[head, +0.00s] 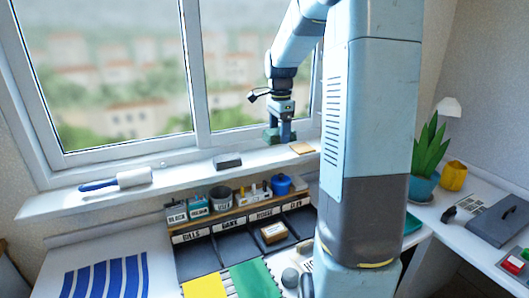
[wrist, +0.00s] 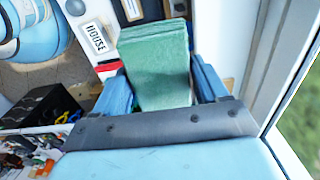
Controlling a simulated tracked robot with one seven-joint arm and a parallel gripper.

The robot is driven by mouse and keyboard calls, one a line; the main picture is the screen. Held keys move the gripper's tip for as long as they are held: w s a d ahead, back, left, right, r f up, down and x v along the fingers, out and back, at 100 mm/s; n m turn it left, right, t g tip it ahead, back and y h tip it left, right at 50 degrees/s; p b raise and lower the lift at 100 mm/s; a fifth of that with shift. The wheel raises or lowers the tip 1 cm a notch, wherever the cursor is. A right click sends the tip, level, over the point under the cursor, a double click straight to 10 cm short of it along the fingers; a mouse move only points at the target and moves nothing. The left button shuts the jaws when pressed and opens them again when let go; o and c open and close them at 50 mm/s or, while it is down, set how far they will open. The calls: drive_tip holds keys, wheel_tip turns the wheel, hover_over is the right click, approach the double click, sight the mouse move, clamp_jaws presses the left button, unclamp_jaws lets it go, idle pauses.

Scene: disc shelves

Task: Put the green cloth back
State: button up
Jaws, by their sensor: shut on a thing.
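The green cloth (wrist: 157,65) is a folded, flat block between the two blue fingers of my gripper (wrist: 163,90) in the wrist view. My gripper is shut on it. In the head view my gripper (head: 281,134) is low over the right part of the white windowsill (head: 180,168), near the window. A small part of the green cloth (head: 270,135) shows at the fingers. I cannot tell whether the cloth touches the sill.
On the sill lie a white roller with a blue handle (head: 118,181), a dark grey block (head: 227,161) and a tan pad (head: 302,148). Below is a labelled sorter (head: 215,248) with cups and a blue pot (head: 281,184) above it. A plant (head: 428,160) stands right.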

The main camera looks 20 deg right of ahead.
drive_tip(key=w+f, duration=0.4)
drive_tip(key=w, duration=0.4)
hover_over(267, 156)
drive_tip(key=f, duration=0.4)
drive_tip(key=shift+s+f, duration=0.25)
drive_tip(key=shift+f, duration=0.1)
drive_tip(key=shift+w+f, duration=0.25)
drive_tip(key=shift+f, duration=0.2)
wheel_tip(267, 156, down, 3)
drive_tip(key=shift+r, duration=0.1)
drive_tip(key=o, duration=0.9)
drive_tip(key=shift+o, duration=0.2)
drive_tip(key=shift+r, duration=0.15)
